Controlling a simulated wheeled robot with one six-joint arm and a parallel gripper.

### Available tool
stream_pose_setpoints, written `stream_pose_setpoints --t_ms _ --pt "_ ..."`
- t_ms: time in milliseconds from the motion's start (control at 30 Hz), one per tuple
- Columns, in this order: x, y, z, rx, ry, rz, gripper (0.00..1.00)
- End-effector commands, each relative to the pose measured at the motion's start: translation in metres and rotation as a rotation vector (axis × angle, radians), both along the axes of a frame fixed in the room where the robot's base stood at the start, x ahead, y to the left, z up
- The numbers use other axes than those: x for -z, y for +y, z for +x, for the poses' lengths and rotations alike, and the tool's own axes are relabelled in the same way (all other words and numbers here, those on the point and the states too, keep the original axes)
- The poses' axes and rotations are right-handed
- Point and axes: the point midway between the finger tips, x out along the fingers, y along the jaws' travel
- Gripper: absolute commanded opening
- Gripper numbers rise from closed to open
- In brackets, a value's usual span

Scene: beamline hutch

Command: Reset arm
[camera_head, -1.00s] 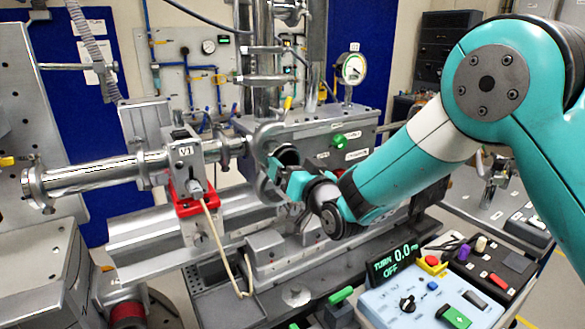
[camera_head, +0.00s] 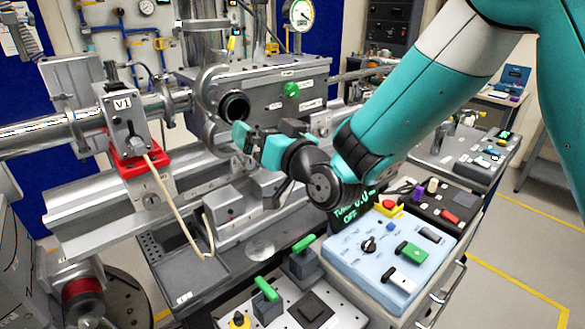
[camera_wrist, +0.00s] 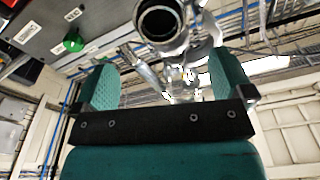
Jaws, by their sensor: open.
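My gripper (camera_head: 243,137) is at the middle of the head view, at the end of my teal arm. It is in front of the grey chamber (camera_head: 225,75) and just below right of the chamber's round open port (camera_head: 236,106). In the wrist view (camera_wrist: 165,95) its two teal fingers stand wide apart with nothing between them. The dark round port (camera_wrist: 160,20) shows beyond the fingers at the top of the wrist view. I cannot tell the exact gap between the fingers and the port.
A pipe with valve V1 (camera_head: 124,115) on a red clamp lies to the left. A light blue control panel (camera_head: 385,285) with a red button and the TURN display are below my arm. Green-handled parts (camera_head: 265,288) stand at the front. Yellow-lined floor (camera_head: 520,290) is clear at right.

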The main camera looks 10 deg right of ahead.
Motion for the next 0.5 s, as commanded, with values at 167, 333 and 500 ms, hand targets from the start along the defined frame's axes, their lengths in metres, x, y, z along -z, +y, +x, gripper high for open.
stream_pose_setpoints --t_ms 167,333,500 --pt "0.013 -0.024 -0.033 0.005 -0.003 0.000 0.98" --pt "0.013 -0.038 -0.057 0.004 -0.003 0.000 0.98" --pt "0.012 -0.046 -0.070 0.003 -0.002 -0.002 0.98"
